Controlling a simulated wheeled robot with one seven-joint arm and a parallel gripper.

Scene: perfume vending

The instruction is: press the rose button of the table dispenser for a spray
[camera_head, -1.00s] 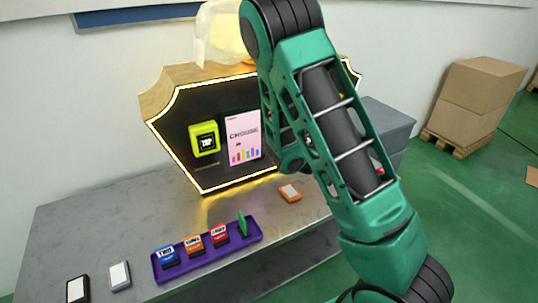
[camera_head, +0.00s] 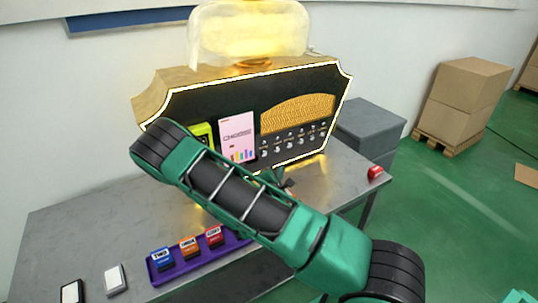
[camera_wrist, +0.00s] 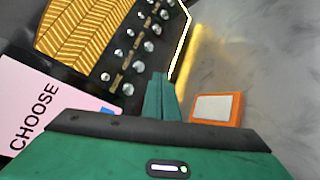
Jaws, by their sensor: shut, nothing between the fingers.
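The table dispenser (camera_head: 215,87) is a black-fronted wooden box with a lit edge, standing on the grey table (camera_head: 75,225). A row of several silver buttons (camera_head: 290,140) lies under its gold wavy panel. The buttons also show in the wrist view (camera_wrist: 149,46); their small labels are too unclear to tell which is rose. My gripper (camera_wrist: 160,82) is shut and empty, in front of the dispenser's lower edge and apart from the buttons. In the head view the gripper is small and partly hidden by my arm.
A pink CHOOSE card (camera_head: 237,138) and a yellow-green box (camera_head: 201,131) are at the dispenser's left. An orange-and-white block (camera_wrist: 216,107) lies near my fingers. A purple tray (camera_head: 183,268) holds coloured blocks. A red block (camera_head: 375,172) sits at the table's right end.

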